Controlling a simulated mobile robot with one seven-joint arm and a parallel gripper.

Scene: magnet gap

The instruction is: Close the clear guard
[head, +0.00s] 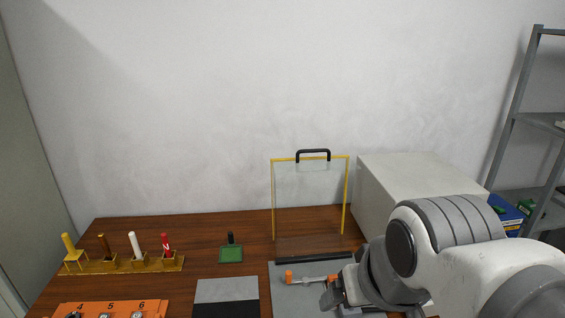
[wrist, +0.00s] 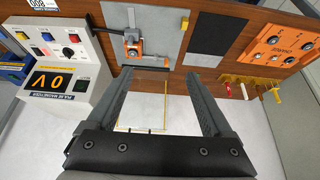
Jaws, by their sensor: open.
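The clear guard (head: 310,200) is a transparent panel with a yellow frame and a black handle (head: 313,152) on its top edge. It stands upright, open, behind a grey plate (head: 285,303) in the head view. In the wrist view its yellow edge (wrist: 165,117) shows between my fingers. My gripper (wrist: 158,76) is open, with nothing between its jaws. In the head view my gripper (head: 335,293) is low in front of the guard, partly hidden by my arm, and apart from the handle.
An orange-and-grey fixture (wrist: 133,45) sits on the grey plate. A green block (head: 231,254), a tool rack (head: 120,264) and an orange numbered panel (head: 110,308) lie left.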

